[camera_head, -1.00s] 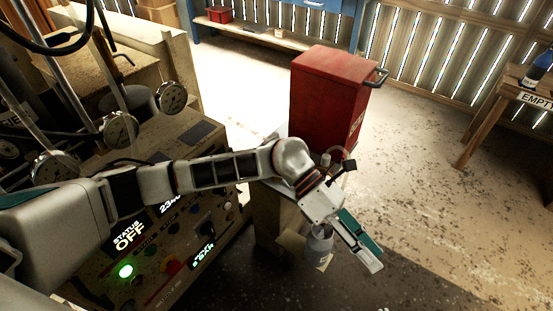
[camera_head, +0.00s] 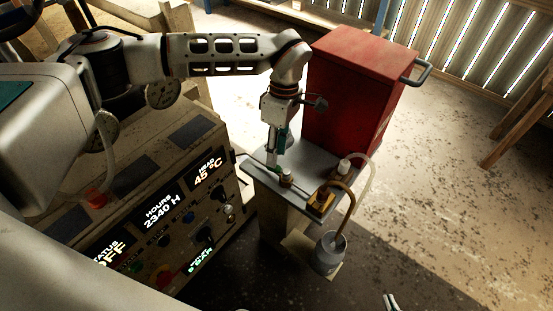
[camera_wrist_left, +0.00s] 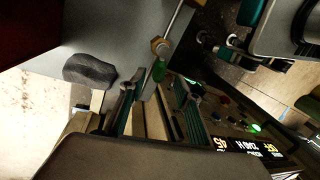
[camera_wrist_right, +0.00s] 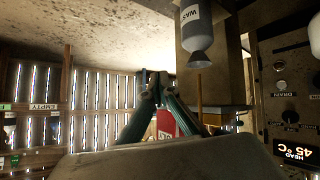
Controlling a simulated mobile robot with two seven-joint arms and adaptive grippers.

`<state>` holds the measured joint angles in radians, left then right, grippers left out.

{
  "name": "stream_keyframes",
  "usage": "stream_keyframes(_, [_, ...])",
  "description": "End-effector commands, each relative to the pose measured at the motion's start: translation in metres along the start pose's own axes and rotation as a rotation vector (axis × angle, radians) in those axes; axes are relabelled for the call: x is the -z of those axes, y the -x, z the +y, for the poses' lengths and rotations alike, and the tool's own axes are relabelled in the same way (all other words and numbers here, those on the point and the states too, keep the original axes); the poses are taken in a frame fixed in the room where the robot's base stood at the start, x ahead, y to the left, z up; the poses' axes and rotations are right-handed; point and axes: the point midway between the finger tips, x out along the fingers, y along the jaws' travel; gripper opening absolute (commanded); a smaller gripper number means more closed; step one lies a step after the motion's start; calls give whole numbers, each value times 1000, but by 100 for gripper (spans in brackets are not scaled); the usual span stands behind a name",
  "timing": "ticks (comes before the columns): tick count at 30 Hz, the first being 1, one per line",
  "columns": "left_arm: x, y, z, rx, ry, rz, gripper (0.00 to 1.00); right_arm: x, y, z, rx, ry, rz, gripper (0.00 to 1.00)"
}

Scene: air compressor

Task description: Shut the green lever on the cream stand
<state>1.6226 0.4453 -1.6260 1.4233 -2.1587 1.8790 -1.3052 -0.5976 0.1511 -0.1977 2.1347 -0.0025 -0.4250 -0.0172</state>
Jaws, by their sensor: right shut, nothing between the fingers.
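The cream stand (camera_head: 268,212) with a grey top stands in the middle of the head view. In the left wrist view the green lever (camera_wrist_left: 159,70) hangs from a brass fitting (camera_wrist_left: 160,47) on a thin pipe. My left gripper (camera_head: 273,164) points down over the stand's left part, beside a small fitting (camera_head: 286,178). Its fingers (camera_wrist_left: 157,100) are spread and empty, with the lever just beyond and between the tips. I cannot tell whether they touch it. My right gripper (camera_wrist_right: 154,82) is shut and empty; its tips show low in the head view (camera_head: 391,302).
A red cabinet (camera_head: 355,90) stands close behind the stand. A brass block (camera_head: 321,201) with a hose is on the stand's right, above a waste bottle (camera_head: 328,255). The compressor panel (camera_head: 165,225) is to the left.

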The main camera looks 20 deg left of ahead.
Motion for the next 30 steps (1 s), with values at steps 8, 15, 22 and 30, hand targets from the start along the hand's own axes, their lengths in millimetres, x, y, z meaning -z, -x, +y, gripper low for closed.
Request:
stream_keyframes(8, [-1,-37,0,3,-1,-3,33,10,-2,0,3,2,21,0])
stream_keyframes(15, [-1,-41,0,-1,0,-2,33,15,-3,1,1,4,30,0])
stream_keyframes(22, [-1,-41,0,-1,0,-2,7,13,-3,1,1,4,26,0])
stream_keyframes(30, [-1,-40,0,-1,4,-3,0,12,-3,2,0,4,24,0])
